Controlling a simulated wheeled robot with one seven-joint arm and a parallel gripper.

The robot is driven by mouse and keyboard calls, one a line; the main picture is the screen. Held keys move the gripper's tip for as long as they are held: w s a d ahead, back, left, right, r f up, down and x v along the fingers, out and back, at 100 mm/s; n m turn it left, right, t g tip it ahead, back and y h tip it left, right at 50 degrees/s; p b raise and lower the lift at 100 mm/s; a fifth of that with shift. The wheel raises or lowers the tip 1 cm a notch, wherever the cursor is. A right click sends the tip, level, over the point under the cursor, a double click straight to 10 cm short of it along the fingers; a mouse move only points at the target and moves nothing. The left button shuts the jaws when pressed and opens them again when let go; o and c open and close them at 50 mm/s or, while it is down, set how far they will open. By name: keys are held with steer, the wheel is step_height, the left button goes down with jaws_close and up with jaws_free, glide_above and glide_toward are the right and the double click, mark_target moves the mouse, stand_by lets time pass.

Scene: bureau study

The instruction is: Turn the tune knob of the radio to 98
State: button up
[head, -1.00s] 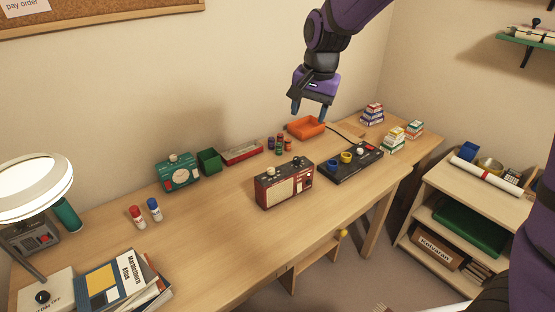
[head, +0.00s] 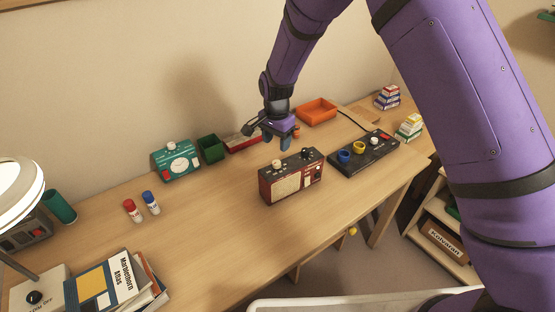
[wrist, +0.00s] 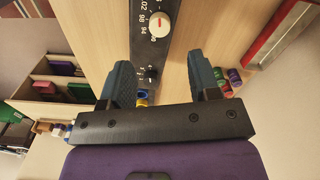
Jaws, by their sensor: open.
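The red radio (head: 290,184) with a cream front stands upright on the desk. Its black top carries a pale knob (head: 276,163) at the left end and a small dark knob (head: 305,153) at the right. In the wrist view the pale tune knob (wrist: 160,22) has a red mark and white numbers beside it, including 98 and 94; I cannot tell exactly which number the mark meets. My gripper (head: 282,140) is open and empty, above and behind the radio. In the wrist view its fingers (wrist: 160,82) are spread, with the dark knob (wrist: 150,75) showing between them, apart from them.
A black panel with coloured knobs (head: 364,154) lies right of the radio. Behind are an orange tray (head: 317,111), a green box (head: 211,148) and a teal device (head: 176,160). The desk before the radio is clear.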

mark_target(277, 162)
step_height(277, 162, down, 8)
steer(key=shift+f, duration=0.25)
steer(key=c, duration=0.9)
